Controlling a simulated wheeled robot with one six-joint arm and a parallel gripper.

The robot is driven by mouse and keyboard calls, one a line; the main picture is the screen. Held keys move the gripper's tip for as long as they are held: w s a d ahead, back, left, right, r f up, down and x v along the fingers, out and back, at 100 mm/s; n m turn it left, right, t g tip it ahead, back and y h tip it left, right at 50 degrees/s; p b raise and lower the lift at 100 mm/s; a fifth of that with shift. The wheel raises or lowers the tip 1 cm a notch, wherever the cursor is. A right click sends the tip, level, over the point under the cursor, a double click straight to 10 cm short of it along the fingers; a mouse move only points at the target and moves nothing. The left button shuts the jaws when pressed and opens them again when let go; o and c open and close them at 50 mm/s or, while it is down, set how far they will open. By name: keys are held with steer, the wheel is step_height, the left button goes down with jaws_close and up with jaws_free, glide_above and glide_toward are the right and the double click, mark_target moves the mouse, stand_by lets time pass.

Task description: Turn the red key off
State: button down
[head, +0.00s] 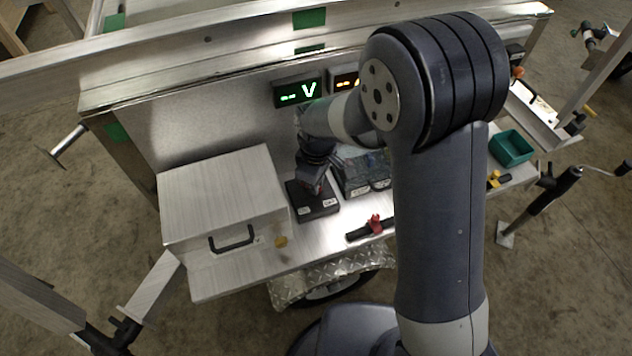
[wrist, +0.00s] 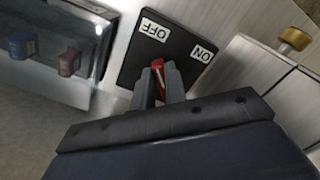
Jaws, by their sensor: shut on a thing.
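The red key (wrist: 158,75) stands on a black switch plate with OFF and ON labels. My gripper (wrist: 160,85) is shut on the red key in the wrist view, with a finger on each side of it. The key's tip points between the two labels, nearer OFF, in that view. In the head view the black switch plate (head: 312,203) lies on the trailer shelf, and my gripper (head: 313,188) is over it. The key is mostly hidden by the gripper there. The OFF label (wrist: 154,30) and ON label (wrist: 202,53) are both readable.
A metal box (head: 222,195) with a black handle stands left of the plate. A clear-covered case (head: 358,172) stands close on the right. A red clamp-like part (head: 375,224) lies near the front edge. A green tray (head: 511,148) is far right. Displays (head: 298,91) hang behind.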

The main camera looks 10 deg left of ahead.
steer(key=shift+n, duration=0.3)
steer(key=c, duration=1.4)
jaws_free()
steer(key=shift+c, duration=0.2)
steer(key=shift+r, duration=0.1)
step_height(320, 180, up, 11)
steer(key=shift+f, duration=0.2)
step_height(320, 180, down, 11)
steer(key=shift+r, duration=0.15)
